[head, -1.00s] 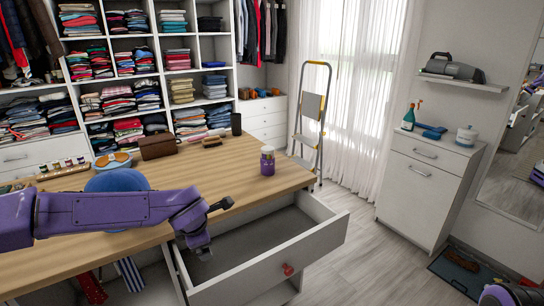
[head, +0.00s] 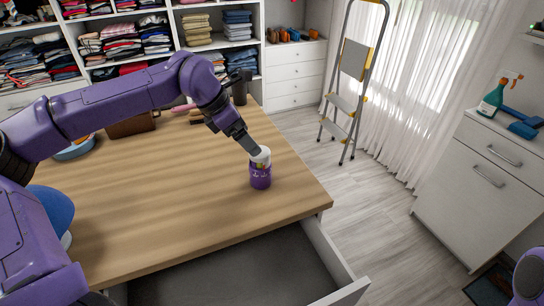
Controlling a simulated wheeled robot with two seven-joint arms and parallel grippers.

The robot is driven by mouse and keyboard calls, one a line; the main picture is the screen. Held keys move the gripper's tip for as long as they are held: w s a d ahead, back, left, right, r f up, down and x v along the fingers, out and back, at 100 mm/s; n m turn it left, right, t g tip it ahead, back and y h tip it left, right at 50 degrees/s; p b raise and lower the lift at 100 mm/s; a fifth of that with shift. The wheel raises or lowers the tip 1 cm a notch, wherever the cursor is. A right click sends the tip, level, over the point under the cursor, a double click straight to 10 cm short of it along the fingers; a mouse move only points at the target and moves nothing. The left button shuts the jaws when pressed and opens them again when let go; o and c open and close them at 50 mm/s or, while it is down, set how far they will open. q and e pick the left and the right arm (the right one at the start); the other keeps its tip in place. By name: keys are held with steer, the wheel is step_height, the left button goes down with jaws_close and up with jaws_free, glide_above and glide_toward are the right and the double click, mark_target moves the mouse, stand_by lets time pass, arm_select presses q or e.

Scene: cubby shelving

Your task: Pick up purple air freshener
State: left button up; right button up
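The purple air freshener (head: 260,178), a small jar with a white top, stands upright on the wooden table (head: 180,210) near its right side. My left gripper (head: 254,149) comes in from the upper left and points down at the jar's top. Its fingertips overlap the white top in the head view. I cannot tell whether they touch it or whether the fingers are apart. My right gripper is not in view; only a purple part of mine shows at the lower right edge.
An open drawer (head: 336,262) juts out below the table's front edge. A dark cylinder (head: 239,92) and a brown bag (head: 132,125) stand at the back. A blue round object (head: 50,212) is at the left. The table's middle is clear.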

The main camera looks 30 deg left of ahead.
mark_target(263, 158)
arm_select(q)
steer(key=x, duration=0.3)
steer(key=p+x, duration=0.1)
steer(key=x, duration=0.5)
steer(key=shift+s+d+f+p, duration=0.2)
steer(key=shift+s+f+p, duration=0.1)
steer(key=shift+f+p, duration=0.1)
steer(key=shift+r, duration=0.1)
steer(key=c, duration=1.2)
